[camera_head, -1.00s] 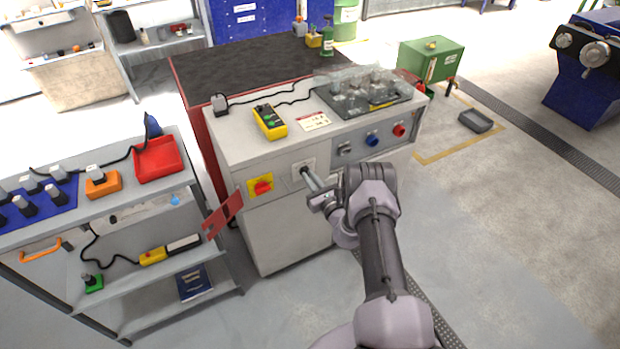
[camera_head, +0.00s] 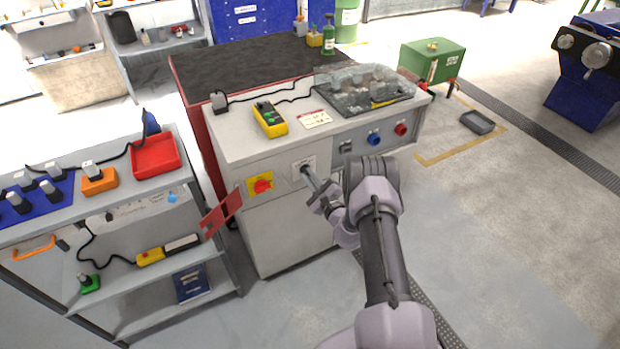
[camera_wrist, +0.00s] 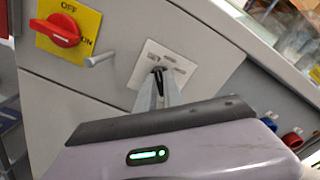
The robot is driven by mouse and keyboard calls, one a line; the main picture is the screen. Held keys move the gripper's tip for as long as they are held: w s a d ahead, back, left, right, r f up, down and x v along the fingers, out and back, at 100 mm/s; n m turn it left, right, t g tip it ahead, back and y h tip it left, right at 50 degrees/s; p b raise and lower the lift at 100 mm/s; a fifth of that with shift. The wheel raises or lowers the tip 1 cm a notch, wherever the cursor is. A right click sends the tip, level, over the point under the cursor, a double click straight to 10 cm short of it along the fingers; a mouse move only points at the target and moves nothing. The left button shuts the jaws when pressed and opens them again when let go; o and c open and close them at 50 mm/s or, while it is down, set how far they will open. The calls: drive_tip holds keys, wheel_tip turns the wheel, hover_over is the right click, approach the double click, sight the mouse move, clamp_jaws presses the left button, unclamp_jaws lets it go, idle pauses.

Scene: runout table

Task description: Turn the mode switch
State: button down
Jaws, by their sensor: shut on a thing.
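The mode switch (camera_wrist: 158,72) is a small dark knob on a pale square plate (camera_wrist: 170,60) on the front of the grey cabinet. In the wrist view my gripper (camera_wrist: 159,90) reaches up to the plate with its fingers closed around the knob. The knob is mostly hidden between the fingers. In the head view my gripper (camera_head: 306,172) meets the white plate on the cabinet front (camera_head: 285,220), right of the red and yellow rotary switch (camera_head: 262,184). The finger contact is small there.
The red rotary switch (camera_wrist: 64,30) on its yellow OFF/ON plate and a small grey handle (camera_wrist: 100,60) lie to the left. Blue (camera_head: 374,139) and red (camera_head: 401,129) knobs sit to the right. A shelf cart (camera_head: 215,262) stands left. A yellow pendant (camera_head: 270,118) lies on top.

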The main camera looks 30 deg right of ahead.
drive_tip(key=shift+n, duration=0.4)
drive_tip(key=c, duration=1.5)
unclamp_jaws()
drive_tip(key=shift+s, duration=0.1)
drive_tip(key=s+p, duration=0.1)
drive_tip(key=s, duration=0.4)
drive_tip(key=s+p, duration=0.2)
drive_tip(key=s, duration=0.4)
drive_tip(key=s+p, duration=0.2)
drive_tip(key=s, duration=0.4)
drive_tip(key=shift+s+d, duration=0.15)
drive_tip(key=shift+d, duration=0.15)
